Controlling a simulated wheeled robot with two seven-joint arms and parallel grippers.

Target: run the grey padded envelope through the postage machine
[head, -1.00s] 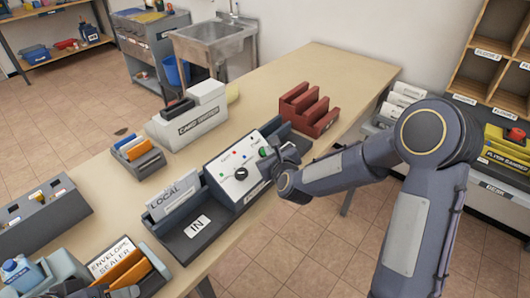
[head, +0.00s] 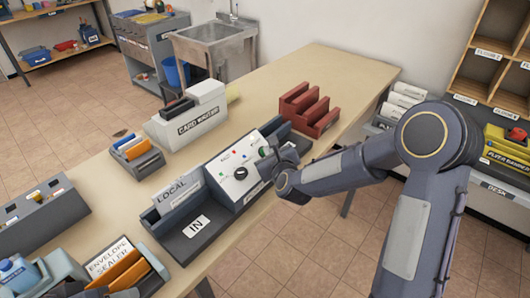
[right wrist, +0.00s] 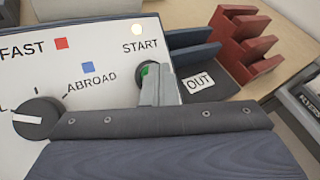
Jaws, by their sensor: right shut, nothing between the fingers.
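The grey envelope (head: 181,193), marked LOCAL, stands upright in the IN tray (head: 165,229) of the postage machine (head: 232,176) in the head view. Its right end meets the machine body. In the right wrist view the machine's white panel (right wrist: 105,82) shows a black dial (right wrist: 37,117) with its white mark turned left. A round light by START (right wrist: 137,29) glows pale yellow. My right gripper (right wrist: 158,82) is shut and empty, its tips at the green START button (right wrist: 143,72) and partly hiding it. A dark part of my left gripper (head: 92,291) shows at the bottom edge.
The OUT tray (right wrist: 215,68) lies beyond the panel. A red rack (head: 309,108) stands behind it. The card machine (head: 190,116), a small sorter (head: 136,157) and the envelope sealer (head: 112,262) also stand on the table (head: 285,80). The table's far right part is clear.

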